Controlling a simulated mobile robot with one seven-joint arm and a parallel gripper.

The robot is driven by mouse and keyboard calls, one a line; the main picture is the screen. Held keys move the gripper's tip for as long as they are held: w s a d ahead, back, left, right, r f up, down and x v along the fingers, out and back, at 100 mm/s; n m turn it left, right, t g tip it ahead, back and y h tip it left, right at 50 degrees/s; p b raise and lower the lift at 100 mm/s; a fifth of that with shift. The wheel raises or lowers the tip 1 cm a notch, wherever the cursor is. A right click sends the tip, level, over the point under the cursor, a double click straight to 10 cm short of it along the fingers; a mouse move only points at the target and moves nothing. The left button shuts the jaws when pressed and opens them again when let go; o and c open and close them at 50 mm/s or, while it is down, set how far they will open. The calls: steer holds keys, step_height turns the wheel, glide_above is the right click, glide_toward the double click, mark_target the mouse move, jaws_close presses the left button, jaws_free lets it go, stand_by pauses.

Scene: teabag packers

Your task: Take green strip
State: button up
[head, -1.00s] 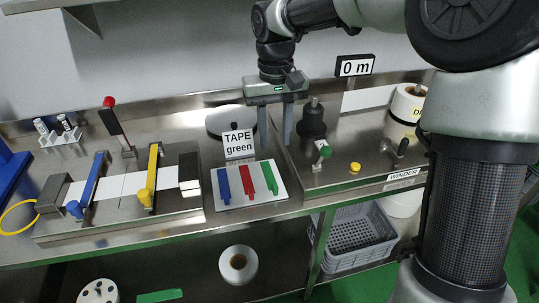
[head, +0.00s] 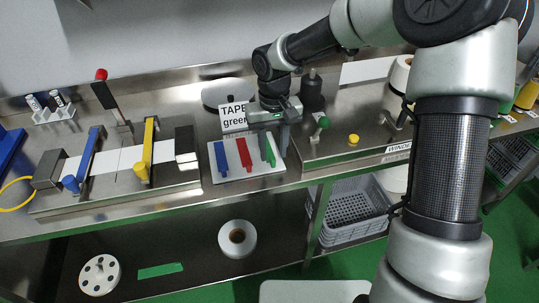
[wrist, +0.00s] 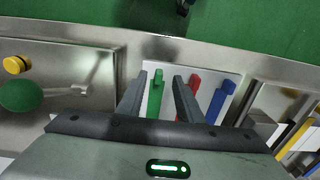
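The green strip (head: 270,152) lies at the right end of a white board (head: 240,177), to the right of the red strip (head: 245,153) and the blue strip (head: 221,158). My gripper (head: 275,140) is above the board's right side and partly hides the green strip. In the wrist view, my gripper (wrist: 159,88) is open, with the green strip (wrist: 156,95) showing between its two fingers. One finger overlaps part of the red strip (wrist: 194,82); the blue strip (wrist: 220,100) is farther right. I cannot tell how high the fingertips are above the board.
A winder panel with a green-knobbed lever (head: 321,124) and a yellow button (head: 353,139) is to the right. A cutting jig with a yellow bar (head: 149,150) is to the left. A grey crate (head: 345,205) sits below.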

steer(key=shift+f, duration=1.45)
steer(key=shift+d, duration=0.1)
jaws_close()
